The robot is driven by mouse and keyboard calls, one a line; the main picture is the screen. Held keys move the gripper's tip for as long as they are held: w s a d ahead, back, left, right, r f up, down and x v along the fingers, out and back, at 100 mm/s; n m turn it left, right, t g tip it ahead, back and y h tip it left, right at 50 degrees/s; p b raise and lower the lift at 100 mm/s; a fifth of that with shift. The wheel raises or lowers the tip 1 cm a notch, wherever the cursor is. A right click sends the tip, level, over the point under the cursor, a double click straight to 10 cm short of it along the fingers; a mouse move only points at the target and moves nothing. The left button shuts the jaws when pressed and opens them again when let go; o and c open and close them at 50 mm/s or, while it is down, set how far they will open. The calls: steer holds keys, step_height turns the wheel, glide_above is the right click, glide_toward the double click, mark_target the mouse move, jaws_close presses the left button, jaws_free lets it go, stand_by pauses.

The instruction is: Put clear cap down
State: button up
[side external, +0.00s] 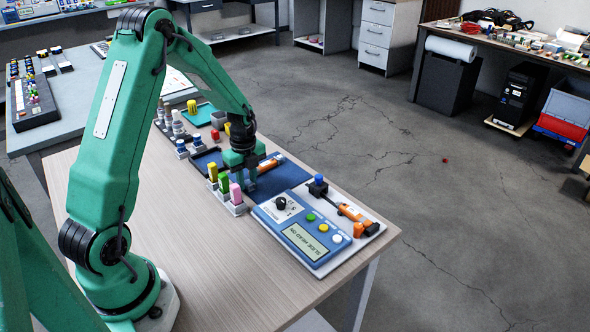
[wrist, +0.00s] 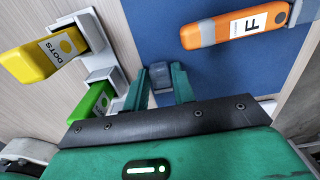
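My gripper (side external: 249,186) points down over the left part of the blue mat (side external: 285,177). In the wrist view its two green fingers (wrist: 160,82) stand a little apart, with the small clear cap (wrist: 160,72) between their tips. The cap looks bluish and see-through against the mat (wrist: 225,75). The fingers appear to touch it on both sides. Whether the cap rests on the mat or is just above it is hard to tell. In the side view the fingers hide the cap.
An orange stick marked F (wrist: 240,25) lies on the mat's far side. White holders with a yellow DOTS stick (wrist: 45,52) and a green stick (wrist: 93,102) stand close on the left. A blue device with a screen (side external: 305,228) sits beside the mat.

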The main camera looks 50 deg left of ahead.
mark_target(248, 182)
steer(key=shift+o, duration=1.3)
step_height(248, 182, up, 12)
steer(key=shift+r, duration=0.2)
steer(key=s+d+r+n+t, duration=0.2)
steer(key=s+d+r+n, duration=0.4)
steer(key=d+r+n, duration=0.3)
steer(key=s+d+r+n+t, duration=0.3)
steer(key=s+d+n, duration=0.6)
steer(key=s, duration=0.2)
steer(key=shift+d+t, duration=0.3)
steer(key=shift+d, duration=0.1)
